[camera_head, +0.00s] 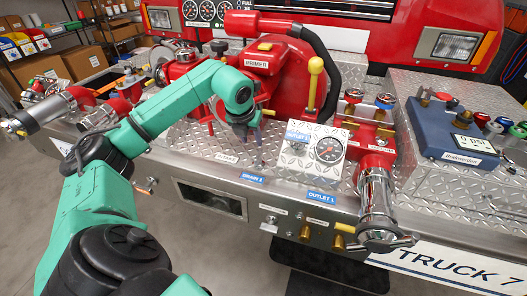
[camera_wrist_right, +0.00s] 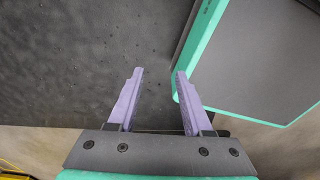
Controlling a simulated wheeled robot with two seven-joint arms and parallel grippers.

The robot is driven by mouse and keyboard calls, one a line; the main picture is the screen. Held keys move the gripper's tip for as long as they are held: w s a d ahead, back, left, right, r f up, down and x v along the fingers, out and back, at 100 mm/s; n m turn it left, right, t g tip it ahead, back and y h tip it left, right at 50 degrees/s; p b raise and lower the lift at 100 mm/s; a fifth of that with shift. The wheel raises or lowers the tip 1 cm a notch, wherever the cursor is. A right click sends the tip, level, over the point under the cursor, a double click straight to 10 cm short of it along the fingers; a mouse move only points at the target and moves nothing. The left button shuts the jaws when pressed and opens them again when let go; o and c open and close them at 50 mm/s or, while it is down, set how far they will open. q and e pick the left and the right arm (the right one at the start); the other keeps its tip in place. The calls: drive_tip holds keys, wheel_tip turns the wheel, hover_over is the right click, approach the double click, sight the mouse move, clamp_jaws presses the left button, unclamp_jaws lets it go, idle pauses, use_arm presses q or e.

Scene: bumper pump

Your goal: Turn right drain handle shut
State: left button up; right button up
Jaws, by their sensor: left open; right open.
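On the front panel, a small yellow lever (camera_head: 345,228) sits just left of the chrome outlet (camera_head: 376,205). A small silver fitting (camera_head: 269,224) sits further left, below the blue DRAIN 1 label (camera_head: 252,178). I cannot tell for certain which of these is the right drain handle. My left gripper (camera_head: 243,135) is over the diamond-plate deck, in front of the red primer, above and behind these fittings and apart from them. Its fingers are small and partly hidden. My right gripper (camera_wrist_right: 158,73) shows only in the right wrist view, open with nothing between its purple fingers.
A gauge panel (camera_head: 318,152) stands left of the red outlet pipe. A blue case (camera_head: 455,135) is on the right. The floor in front of the bumper looks clear, apart from a dark step (camera_head: 325,268).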

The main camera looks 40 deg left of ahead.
use_arm(q)
hover_over(258, 155)
drive_tip(key=s, duration=0.2)
drive_tip(key=f, duration=0.4)
drive_tip(key=shift+d+f, duration=0.4)
drive_tip(key=x, duration=0.4)
drive_tip(key=shift+w+a+f+p, duration=0.1)
drive_tip(key=shift+f+p, duration=0.2)
drive_tip(key=shift+p, duration=0.1)
drive_tip(key=shift+f, duration=0.2)
drive_tip(key=shift+w, duration=0.1)
use_arm(e)
drive_tip(key=shift+w+r, duration=0.5)
drive_tip(key=shift+w, duration=0.35)
use_arm(q)
clamp_jaws()
use_arm(e)
drive_tip(key=shift+s, duration=0.15)
